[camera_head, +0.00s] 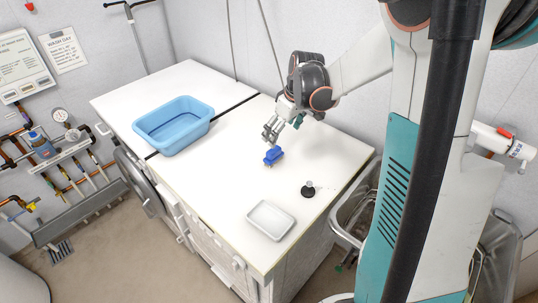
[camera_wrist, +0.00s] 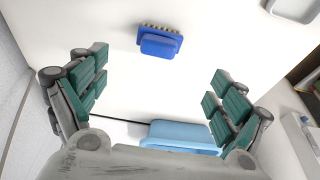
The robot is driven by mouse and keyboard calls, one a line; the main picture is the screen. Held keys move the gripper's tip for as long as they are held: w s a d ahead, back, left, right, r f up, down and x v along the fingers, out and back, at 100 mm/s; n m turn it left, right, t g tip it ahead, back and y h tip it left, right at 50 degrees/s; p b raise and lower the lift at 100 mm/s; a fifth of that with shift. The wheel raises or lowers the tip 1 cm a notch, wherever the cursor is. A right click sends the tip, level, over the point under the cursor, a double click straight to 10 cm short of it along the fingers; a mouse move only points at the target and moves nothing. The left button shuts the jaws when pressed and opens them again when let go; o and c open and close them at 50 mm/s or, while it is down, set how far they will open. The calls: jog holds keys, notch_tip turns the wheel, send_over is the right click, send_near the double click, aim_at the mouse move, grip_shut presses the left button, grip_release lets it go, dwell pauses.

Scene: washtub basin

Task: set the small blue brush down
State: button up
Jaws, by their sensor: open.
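The small blue brush (camera_head: 273,156) lies on the white countertop, just beyond my gripper's fingertips. In the wrist view the brush (camera_wrist: 160,42) shows its blue back and a row of tan bristles along its far edge. It lies apart from both fingers. My gripper (camera_head: 272,132) is above the counter, a little behind the brush. In the wrist view the two green-padded fingers of my gripper (camera_wrist: 158,88) are spread wide with nothing between them.
A light blue basin (camera_head: 173,143) stands on the counter to the left. A white tray (camera_head: 252,231) lies near the front right edge. A small dark-based object (camera_head: 308,191) stands near the right edge. The white countertop (camera_head: 220,185) is clear between them.

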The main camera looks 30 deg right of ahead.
aim_at(274, 150)
jog(key=b+x, duration=0.4)
jog(key=x, duration=0.8)
jog(key=shift+w+f, duration=0.1)
jog(key=shift+f, duration=0.1)
jog(key=c, duration=1.3)
jog(key=shift+r, duration=0.2)
